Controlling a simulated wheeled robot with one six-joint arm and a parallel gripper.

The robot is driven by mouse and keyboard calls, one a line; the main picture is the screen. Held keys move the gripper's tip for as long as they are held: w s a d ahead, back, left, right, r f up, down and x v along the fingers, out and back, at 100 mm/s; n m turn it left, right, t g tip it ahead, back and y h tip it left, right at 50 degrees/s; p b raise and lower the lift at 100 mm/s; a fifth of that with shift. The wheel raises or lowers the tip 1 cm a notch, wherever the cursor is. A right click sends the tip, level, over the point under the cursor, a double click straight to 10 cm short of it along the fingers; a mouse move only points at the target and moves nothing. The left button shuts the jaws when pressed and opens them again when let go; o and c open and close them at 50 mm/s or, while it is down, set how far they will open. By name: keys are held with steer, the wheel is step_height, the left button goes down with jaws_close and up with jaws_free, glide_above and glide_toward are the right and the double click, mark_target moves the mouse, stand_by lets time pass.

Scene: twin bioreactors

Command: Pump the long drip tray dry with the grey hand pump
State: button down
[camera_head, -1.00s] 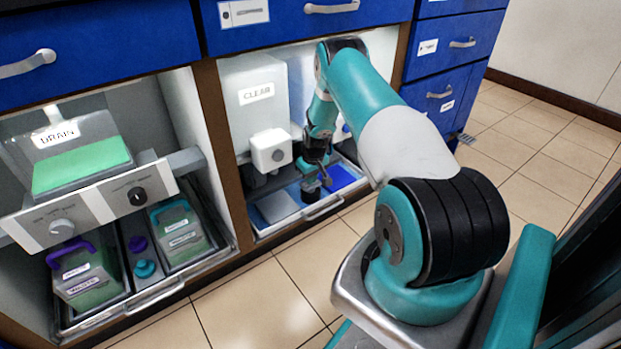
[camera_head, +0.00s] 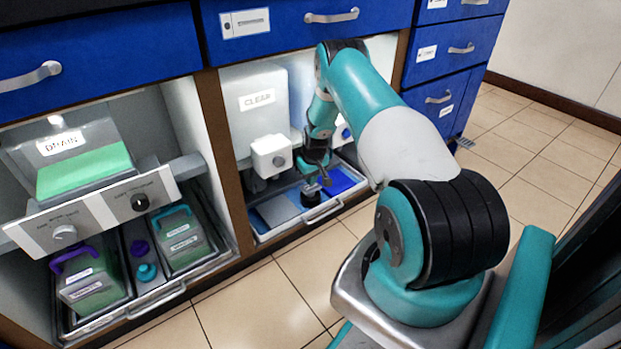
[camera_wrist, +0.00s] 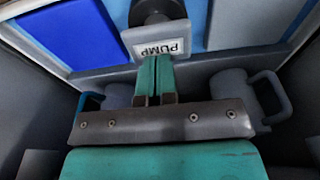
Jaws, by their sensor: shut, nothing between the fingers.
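The grey hand pump stands at the tray in the middle bay; in the wrist view its grey block (camera_wrist: 155,40) carries an upside-down PUMP label, with a black round knob (camera_wrist: 157,10) above it. In the head view the pump's dark top (camera_head: 311,191) shows small beside my gripper. The drip tray (camera_head: 265,237) lies low under the CLEAR tank, with blue and grey-blue areas inside; its rim (camera_wrist: 95,72) crosses the wrist view. My gripper (camera_wrist: 154,62) is shut and empty, its teal fingertips right at the labelled face. I cannot tell whether they touch it.
The white CLEAR tank (camera_head: 255,95) and a white box (camera_head: 271,156) stand behind the tray. The left bay holds a DRAIN tank (camera_head: 80,160), a control panel (camera_head: 100,210) and green-filled containers (camera_head: 90,285) in another tray. Tiled floor (camera_head: 245,300) is free in front.

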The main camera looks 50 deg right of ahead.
steer(key=shift+f+b, duration=1.1)
steer(key=shift+f, duration=0.5)
steer(key=shift+r+p, duration=1.45)
steer(key=shift+r, duration=0.35)
steer(key=shift+f, duration=0.15)
steer(key=shift+f+b, duration=1.3)
steer(key=shift+f, duration=0.35)
steer(key=shift+r+p, duration=1.4)
steer(key=shift+r, duration=0.35)
